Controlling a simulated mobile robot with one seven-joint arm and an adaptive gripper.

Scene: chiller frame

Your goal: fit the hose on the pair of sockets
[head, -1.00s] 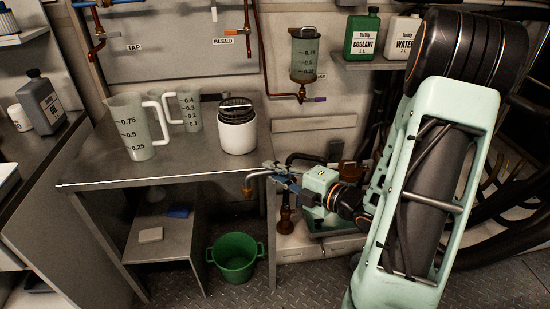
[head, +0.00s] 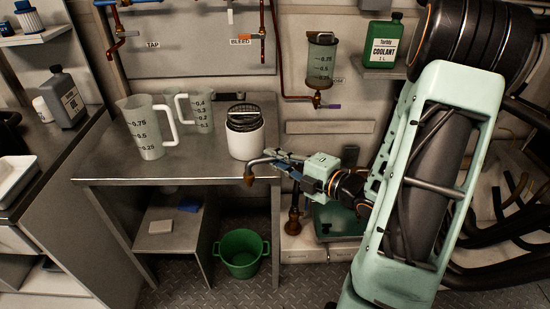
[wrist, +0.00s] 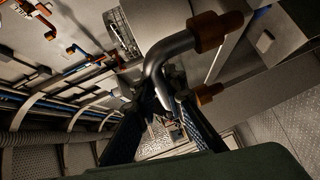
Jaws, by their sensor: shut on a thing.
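The hose (head: 262,161) is a short, dark grey bent tube with copper-orange ends. My gripper (head: 285,162) is shut on it, at the right front edge of the metal table. One orange end (head: 249,180) points down in the head view. In the wrist view the hose (wrist: 167,55) sits between the fingers (wrist: 150,105), with both orange ends at the right. An upright brass-coloured fitting (head: 294,222) stands below my gripper. I cannot tell whether it is one of the sockets, and I cannot make out the pair elsewhere.
The metal table (head: 110,172) holds two measuring jugs (head: 146,130) and a white jar with a black lid (head: 245,138). A green bucket (head: 242,253) stands on the floor. A green tray (head: 338,225) lies behind my arm. Thick black hoses (head: 500,230) run at the right.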

